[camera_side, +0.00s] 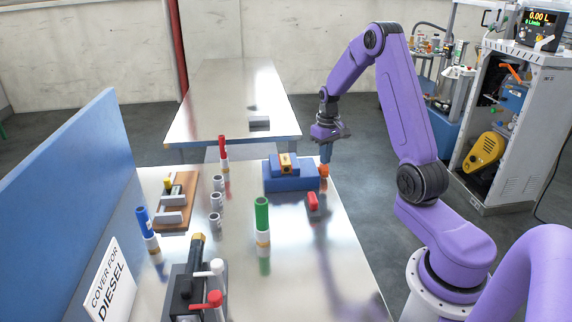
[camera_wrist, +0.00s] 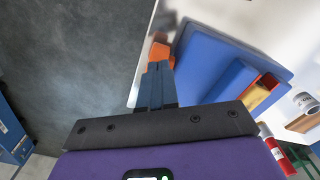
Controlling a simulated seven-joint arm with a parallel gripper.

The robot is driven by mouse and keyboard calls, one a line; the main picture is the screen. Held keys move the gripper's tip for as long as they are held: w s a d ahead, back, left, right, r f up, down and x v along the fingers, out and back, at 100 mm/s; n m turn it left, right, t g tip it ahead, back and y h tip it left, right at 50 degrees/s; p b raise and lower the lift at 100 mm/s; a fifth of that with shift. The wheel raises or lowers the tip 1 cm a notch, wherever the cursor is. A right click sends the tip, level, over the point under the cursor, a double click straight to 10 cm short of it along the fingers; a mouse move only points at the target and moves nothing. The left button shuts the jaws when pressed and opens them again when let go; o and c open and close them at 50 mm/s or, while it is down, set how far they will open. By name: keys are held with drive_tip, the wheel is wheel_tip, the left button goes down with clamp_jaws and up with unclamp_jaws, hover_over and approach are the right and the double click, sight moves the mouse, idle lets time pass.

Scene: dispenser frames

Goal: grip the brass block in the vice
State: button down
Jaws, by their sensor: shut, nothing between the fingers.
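The blue vice (camera_side: 291,184) sits near the far right corner of the metal table. The brass block (camera_side: 286,161) sits between its jaws; I cannot tell whether both jaws touch it. In the wrist view the block (camera_wrist: 261,94) shows at the right of the vice (camera_wrist: 208,62). The vice's orange handle (camera_side: 324,170) is at its right end in the side view and beyond my fingertips in the wrist view (camera_wrist: 160,50). My gripper (camera_side: 326,159) points down, shut and empty, right above or against the handle; contact is unclear.
A red-handled part (camera_side: 313,204) stands in front of the vice. Grey cups (camera_side: 216,200), a green-topped cylinder (camera_side: 262,218) and a red-topped one (camera_side: 223,150) stand to the left. The table's right edge is close to my gripper.

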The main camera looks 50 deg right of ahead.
drive_tip(key=shift+f, duration=0.65)
drive_tip(key=shift+w+d, duration=0.25)
drive_tip(key=shift+w, duration=0.05)
idle(1.2)
drive_tip(key=shift+r, duration=0.8)
drive_tip(key=shift+s+a, duration=0.1)
drive_tip(key=shift+s, duration=0.05)
drive_tip(key=shift+s+a, duration=0.15)
drive_tip(key=shift+a, duration=0.05)
